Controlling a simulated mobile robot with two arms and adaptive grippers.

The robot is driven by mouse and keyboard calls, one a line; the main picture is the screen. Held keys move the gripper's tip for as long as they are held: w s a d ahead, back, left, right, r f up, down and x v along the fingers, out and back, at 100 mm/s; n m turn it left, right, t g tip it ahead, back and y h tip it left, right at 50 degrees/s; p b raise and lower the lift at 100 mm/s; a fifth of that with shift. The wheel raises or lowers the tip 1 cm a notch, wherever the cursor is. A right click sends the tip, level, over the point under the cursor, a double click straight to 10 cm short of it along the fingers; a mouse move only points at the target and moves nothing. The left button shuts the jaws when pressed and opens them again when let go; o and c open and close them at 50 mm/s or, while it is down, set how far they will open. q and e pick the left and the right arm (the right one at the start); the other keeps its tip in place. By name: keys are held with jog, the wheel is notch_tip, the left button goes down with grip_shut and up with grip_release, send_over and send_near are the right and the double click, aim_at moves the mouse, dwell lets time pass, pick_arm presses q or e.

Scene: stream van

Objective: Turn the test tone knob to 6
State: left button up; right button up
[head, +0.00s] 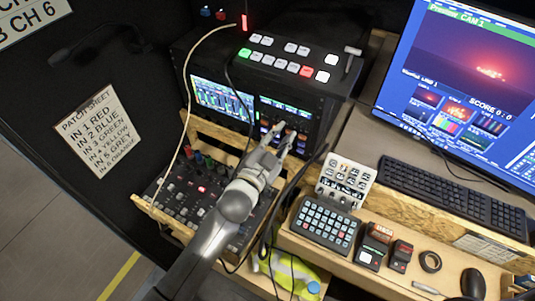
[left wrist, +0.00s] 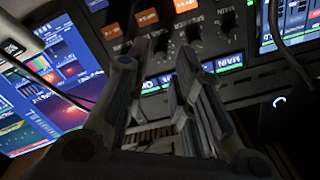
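My left gripper (head: 282,136) reaches up to the front of the black rack unit (head: 290,112), its fingertips at the lower part of the panel below the small right screen. In the left wrist view the two fingers of the gripper (left wrist: 164,52) stand apart, with dark knobs and orange labels just beyond their tips. One dark knob (left wrist: 193,31) shows right of the gap. I cannot tell whether the fingers touch a knob. The test tone knob cannot be singled out, and its pointer and scale cannot be read. My right gripper is not in view.
A mixer (head: 190,205) with red and green plugs lies below my left arm. A cream cable (head: 185,110) and black cables hang nearby. A switch box (head: 345,182), a button pad (head: 323,224) and a keyboard (head: 450,195) stand right, below a large monitor (head: 465,75).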

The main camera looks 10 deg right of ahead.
pick_arm(q)
jog(key=v, duration=0.9)
